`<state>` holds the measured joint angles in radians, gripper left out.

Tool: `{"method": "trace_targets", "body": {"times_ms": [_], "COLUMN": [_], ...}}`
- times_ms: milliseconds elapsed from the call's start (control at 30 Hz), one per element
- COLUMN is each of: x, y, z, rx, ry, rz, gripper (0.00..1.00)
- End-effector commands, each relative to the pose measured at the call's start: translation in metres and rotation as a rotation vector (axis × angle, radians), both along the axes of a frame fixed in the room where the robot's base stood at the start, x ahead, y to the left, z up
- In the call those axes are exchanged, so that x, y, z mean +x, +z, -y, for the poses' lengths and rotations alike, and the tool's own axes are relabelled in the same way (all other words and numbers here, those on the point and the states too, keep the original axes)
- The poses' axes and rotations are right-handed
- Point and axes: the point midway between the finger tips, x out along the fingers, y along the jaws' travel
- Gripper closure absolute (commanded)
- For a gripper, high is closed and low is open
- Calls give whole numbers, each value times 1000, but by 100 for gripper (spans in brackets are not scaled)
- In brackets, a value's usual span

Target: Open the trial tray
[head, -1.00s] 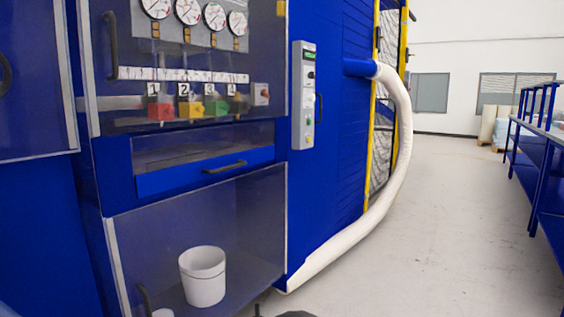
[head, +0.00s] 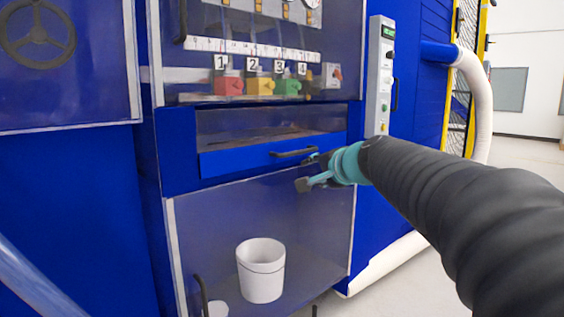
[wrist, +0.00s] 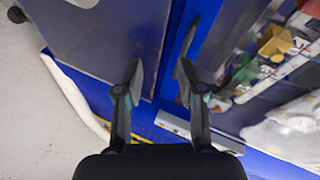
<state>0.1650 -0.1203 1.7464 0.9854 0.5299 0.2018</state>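The trial tray (head: 240,160) is a blue-fronted drawer below the row of numbered valves, with a dark window above its front. It looks closed. Its black bar handle (head: 292,153) is near the right part of the front and also shows in the wrist view (wrist: 192,32). My gripper (head: 306,172) is open and empty, just below and beside the right end of the handle in the head view. In the wrist view, my gripper (wrist: 160,78) has its fingers apart, with the handle beyond the right fingertip. I cannot tell whether a finger touches it.
Valves in red, yellow and green (head: 260,86) sit above the tray. A clear door with a dark handle (head: 203,296) covers the lower compartment, where a white bucket (head: 261,270) stands. A grey control box (head: 380,75) and white hose (head: 478,100) are to the right.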

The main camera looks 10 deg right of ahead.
Motion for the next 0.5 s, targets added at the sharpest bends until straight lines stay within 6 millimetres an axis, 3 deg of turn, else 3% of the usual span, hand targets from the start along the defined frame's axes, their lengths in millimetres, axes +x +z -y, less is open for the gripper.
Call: {"method": "trace_targets", "body": {"times_ms": [33,133,300,500], "x": [19,45,65,85], "y": [3,16,27,25], "z": [9,22,33,29], "rx": [57,156,235,245], "ry": [-32,-82,-120,-123], "rz": [21,59,89,91], "gripper": [61,61,61,61]}}
